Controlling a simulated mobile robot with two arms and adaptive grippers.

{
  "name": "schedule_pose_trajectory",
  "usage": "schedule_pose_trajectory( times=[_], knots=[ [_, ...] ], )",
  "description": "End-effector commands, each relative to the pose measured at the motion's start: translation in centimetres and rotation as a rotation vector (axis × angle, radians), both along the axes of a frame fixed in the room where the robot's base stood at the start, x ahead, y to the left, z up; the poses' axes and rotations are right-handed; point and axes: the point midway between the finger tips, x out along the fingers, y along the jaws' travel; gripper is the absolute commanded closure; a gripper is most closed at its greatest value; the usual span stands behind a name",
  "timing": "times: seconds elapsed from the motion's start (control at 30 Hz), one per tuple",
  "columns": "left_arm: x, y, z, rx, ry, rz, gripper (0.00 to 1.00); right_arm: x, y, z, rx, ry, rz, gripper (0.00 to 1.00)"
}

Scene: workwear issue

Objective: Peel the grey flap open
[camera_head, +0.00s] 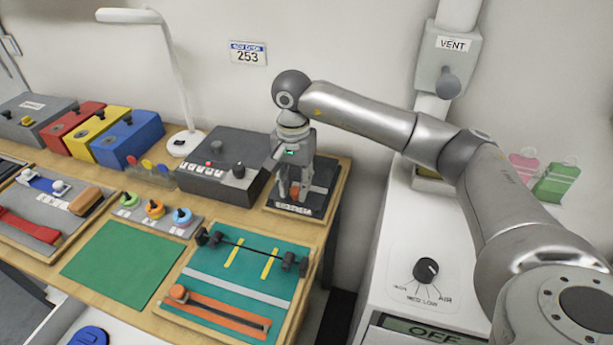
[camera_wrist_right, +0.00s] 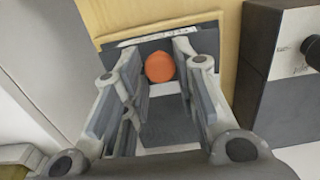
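A dark grey panel (camera_wrist_right: 168,122), which I take to be the grey flap, lies on a wooden board at the back right corner of the table. An orange round knob (camera_wrist_right: 160,67) sits at its labelled end, with a light strip beside it. The knob also shows small in the head view (camera_head: 294,196). My right gripper (camera_head: 294,190) points down over this board. In the right wrist view its fingers (camera_wrist_right: 158,62) stand spread on both sides of the orange knob, with narrow gaps. The arm and fingers hide part of the panel. My left gripper is not in view.
A grey control box (camera_head: 222,165) with knobs stands just left of the board. A teal mat (camera_head: 250,262) with a black bar and an orange strap lies in front. A white cabinet (camera_head: 400,270) with a dial stands to the right, beyond a gap.

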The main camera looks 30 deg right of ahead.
Motion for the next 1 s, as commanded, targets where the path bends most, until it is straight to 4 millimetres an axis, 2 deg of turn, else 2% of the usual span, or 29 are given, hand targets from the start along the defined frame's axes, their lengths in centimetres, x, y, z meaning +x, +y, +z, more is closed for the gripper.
schedule_pose_trajectory(
  times=[0.03, 0.1, 0.47, 1.0],
  knots=[
    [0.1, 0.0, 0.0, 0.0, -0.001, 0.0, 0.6, 0.0, 0.0, 0.0, 0.0, 0.0, 0.0, 0.83],
    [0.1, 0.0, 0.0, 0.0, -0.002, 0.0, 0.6, 0.0, 0.0, 0.0, 0.0, 0.0, 0.0, 0.9],
    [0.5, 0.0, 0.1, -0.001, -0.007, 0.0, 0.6, 0.0, 0.0, 0.1, 0.0, 0.0, 0.0, 0.9],
    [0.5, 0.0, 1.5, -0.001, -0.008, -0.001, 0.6, 0.5, -0.6, 3.1, 0.0, -0.003, -0.001, 0.91]
  ],
)
